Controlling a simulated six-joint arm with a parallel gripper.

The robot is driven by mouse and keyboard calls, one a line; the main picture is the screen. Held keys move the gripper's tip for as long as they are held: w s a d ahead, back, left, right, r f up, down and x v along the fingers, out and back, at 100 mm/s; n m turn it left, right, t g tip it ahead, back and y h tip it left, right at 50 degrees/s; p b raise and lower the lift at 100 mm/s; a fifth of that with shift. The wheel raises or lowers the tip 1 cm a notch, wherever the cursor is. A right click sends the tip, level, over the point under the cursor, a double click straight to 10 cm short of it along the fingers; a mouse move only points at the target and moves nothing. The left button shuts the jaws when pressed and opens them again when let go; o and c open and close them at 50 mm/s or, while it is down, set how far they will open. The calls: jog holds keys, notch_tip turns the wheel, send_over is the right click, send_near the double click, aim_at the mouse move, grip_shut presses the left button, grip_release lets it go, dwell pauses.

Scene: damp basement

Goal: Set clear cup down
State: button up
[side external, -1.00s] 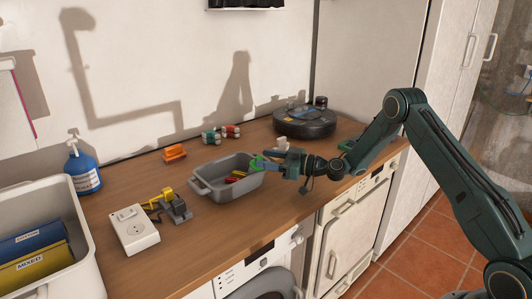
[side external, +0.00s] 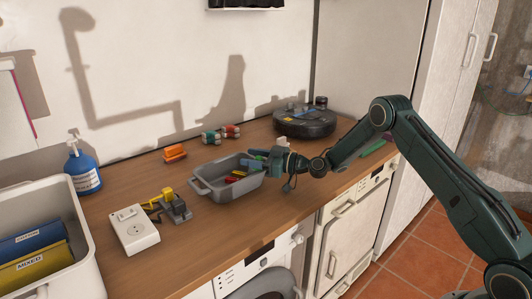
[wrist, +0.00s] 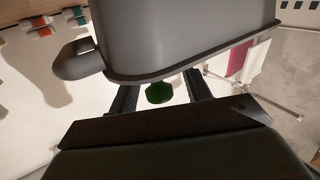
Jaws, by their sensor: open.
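I cannot make out a clear cup in either view. My gripper (side external: 264,160) is open at the right end of a grey bin (side external: 214,190), low over the counter. In the wrist view, the bin (wrist: 185,35) fills the top, and my two fingers (wrist: 162,95) stand apart below its rim. A dark green piece (wrist: 159,92) shows between them; I cannot tell whether it is held. Red and yellow pieces (side external: 237,175) lie in the bin. A small whitish thing (side external: 282,142) stands behind my gripper, partly hidden; I cannot tell what it is.
A robot vacuum (side external: 303,123) is at the back right. Orange blocks (side external: 174,153), red-and-green cylinders (side external: 221,134), a yellow-and-grey device (side external: 174,207), a socket box (side external: 134,230) and a blue bottle (side external: 83,169) stand further left. The counter's front middle is bare.

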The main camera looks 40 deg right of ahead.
jog(key=shift+c, duration=0.5)
grip_shut()
jog(key=shift+r, duration=0.2)
notch_tip(320, 180, up, 20)
jog(key=shift+f, duration=0.15)
dwell(0.4)
dwell(0.4)
